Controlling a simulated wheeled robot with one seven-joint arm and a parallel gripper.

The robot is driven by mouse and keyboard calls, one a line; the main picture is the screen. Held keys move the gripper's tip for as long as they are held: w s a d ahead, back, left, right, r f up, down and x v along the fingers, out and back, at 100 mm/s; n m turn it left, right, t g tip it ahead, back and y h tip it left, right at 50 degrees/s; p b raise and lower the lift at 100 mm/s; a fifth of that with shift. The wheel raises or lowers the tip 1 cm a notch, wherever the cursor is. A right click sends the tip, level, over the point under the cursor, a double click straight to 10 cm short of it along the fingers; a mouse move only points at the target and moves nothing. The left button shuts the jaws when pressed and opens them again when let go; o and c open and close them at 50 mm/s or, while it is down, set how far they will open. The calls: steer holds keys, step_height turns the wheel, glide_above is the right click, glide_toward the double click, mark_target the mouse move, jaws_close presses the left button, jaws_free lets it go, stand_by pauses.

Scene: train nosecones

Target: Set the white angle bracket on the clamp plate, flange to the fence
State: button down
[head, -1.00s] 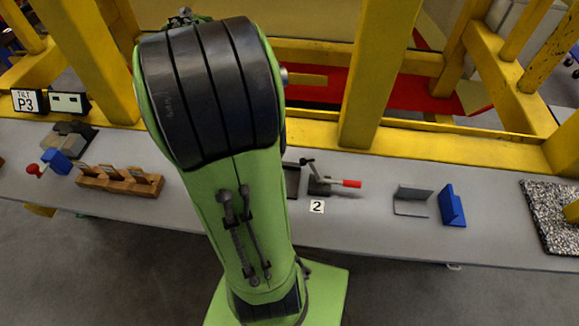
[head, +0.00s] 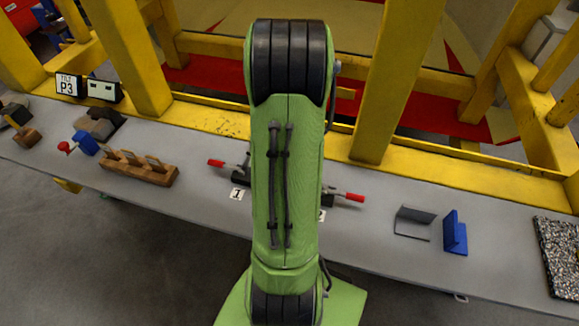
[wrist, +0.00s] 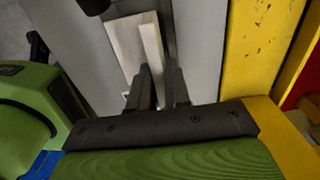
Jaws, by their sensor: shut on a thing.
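The white angle bracket (wrist: 124,45) shows in the wrist view, with its upright flange between the two dark fingers. My gripper (wrist: 158,88) is shut on that flange. In the head view my arm hides the gripper and the bracket. Two clamp stations stand on the grey bench there, one on each side of my arm: a red-handled clamp (head: 217,163) by label 1 and another red-handled clamp (head: 354,197) by label 2. Their dark plates are mostly hidden behind my arm. I cannot tell which plate or fence lies near the bracket.
On the bench (head: 380,235) to the right stand a grey angle piece (head: 413,224), a blue bracket (head: 455,235) and a pebbled mat (head: 560,255). Yellow frame posts (head: 398,75) rise behind the bench.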

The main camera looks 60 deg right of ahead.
steer(key=shift+f+b, duration=0.35)
steer(key=shift+f, duration=1.55)
steer(key=c, duration=1.1)
jaws_free()
steer(key=shift+r, duration=0.1)
